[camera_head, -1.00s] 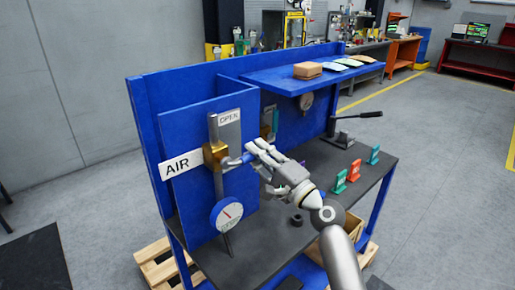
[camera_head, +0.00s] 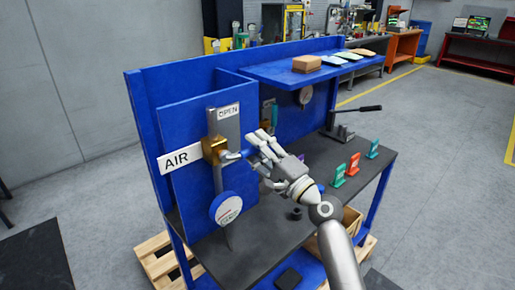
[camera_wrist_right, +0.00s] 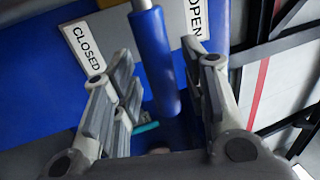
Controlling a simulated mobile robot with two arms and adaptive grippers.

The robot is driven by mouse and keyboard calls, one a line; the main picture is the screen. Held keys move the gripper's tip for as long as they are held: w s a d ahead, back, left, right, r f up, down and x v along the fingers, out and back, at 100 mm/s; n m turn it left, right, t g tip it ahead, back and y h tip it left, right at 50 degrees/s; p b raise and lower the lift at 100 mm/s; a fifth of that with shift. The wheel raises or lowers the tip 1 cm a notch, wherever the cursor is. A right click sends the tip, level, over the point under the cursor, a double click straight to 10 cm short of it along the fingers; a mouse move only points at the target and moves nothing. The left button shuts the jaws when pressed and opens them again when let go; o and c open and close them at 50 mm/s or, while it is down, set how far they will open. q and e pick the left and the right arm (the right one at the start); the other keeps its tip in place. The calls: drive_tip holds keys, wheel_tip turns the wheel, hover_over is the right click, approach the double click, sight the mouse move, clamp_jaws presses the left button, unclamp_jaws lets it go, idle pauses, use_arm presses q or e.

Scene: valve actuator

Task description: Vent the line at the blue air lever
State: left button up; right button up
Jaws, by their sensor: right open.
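The blue air lever (camera_head: 235,156) sticks out to the right from a brass valve body (camera_head: 213,149) beside the AIR label (camera_head: 180,158). My right gripper (camera_head: 257,146) is open at the lever's free end. In the right wrist view, the lever (camera_wrist_right: 158,60) runs down between the spread fingers of the gripper (camera_wrist_right: 165,100), with space on both sides. A CLOSED label (camera_wrist_right: 83,46) shows left of the lever and an OPEN label (camera_wrist_right: 195,20) to its right. A round gauge (camera_head: 226,207) hangs below the valve. My left gripper is out of view.
The blue bench has a dark top (camera_head: 255,240) and an upper shelf (camera_head: 290,80) bearing a brown box (camera_head: 307,63). Teal and orange tags (camera_head: 353,164) stand at the right, near a black-handled lever (camera_head: 355,110). Open floor lies to the right.

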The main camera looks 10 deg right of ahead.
drive_tip(key=v, duration=1.2)
